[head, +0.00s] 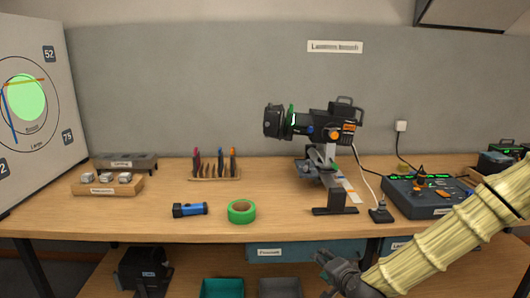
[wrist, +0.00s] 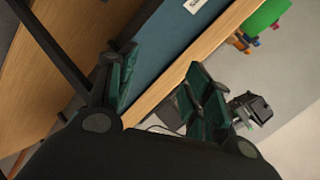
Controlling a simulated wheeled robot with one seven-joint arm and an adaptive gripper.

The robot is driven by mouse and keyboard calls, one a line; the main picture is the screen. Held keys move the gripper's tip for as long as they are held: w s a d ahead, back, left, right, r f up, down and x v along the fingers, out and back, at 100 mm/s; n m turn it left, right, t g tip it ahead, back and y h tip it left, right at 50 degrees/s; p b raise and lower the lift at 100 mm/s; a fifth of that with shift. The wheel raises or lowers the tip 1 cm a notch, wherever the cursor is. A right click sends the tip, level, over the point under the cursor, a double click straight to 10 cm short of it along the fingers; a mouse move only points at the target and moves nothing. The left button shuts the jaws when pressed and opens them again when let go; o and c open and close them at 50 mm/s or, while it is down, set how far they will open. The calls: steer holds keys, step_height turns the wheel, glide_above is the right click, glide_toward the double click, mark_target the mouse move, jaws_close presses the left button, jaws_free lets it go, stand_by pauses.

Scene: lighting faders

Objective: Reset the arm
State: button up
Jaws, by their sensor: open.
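My arm (head: 440,240), in a ribbed pale yellow sleeve, reaches in from the right edge of the head view and slopes down to the left. My gripper (head: 322,262) is at its end, in front of the bench's front edge and lower than the bench top. In the wrist view my gripper (wrist: 160,72) has its two dark green-padded fingers spread apart, with nothing held between them. The gripper is apart from the objects on the bench.
The wooden bench (head: 285,220) holds a stage lamp (head: 310,122), a fader console (head: 425,195), green tape (head: 241,211), a blue flashlight (head: 190,209) and a tool rack (head: 214,170). Below are a blue drawer (head: 300,251), a teal bin (head: 222,288) and a black device (head: 145,272).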

steer(key=s+f+n+g+p, duration=0.2)
steer(key=s+f+n+g, duration=0.45)
steer(key=s+f, duration=1.45)
steer(key=s+d+f+n+g+h, duration=0.1)
steer(key=s+d+f+n+g, duration=0.1)
steer(key=s, duration=0.9)
steer(key=s+d+f+n+g+h, duration=0.1)
steer(key=s+f, duration=0.4)
steer(key=s, duration=0.6)
steer(key=d+n+g, duration=0.1)
steer(key=g, duration=0.1)
steer(key=shift+d+f+g+h+p, duration=0.15)
steer(key=shift+d+g+h+p, duration=0.2)
steer(key=shift+d+h+p, duration=0.05)
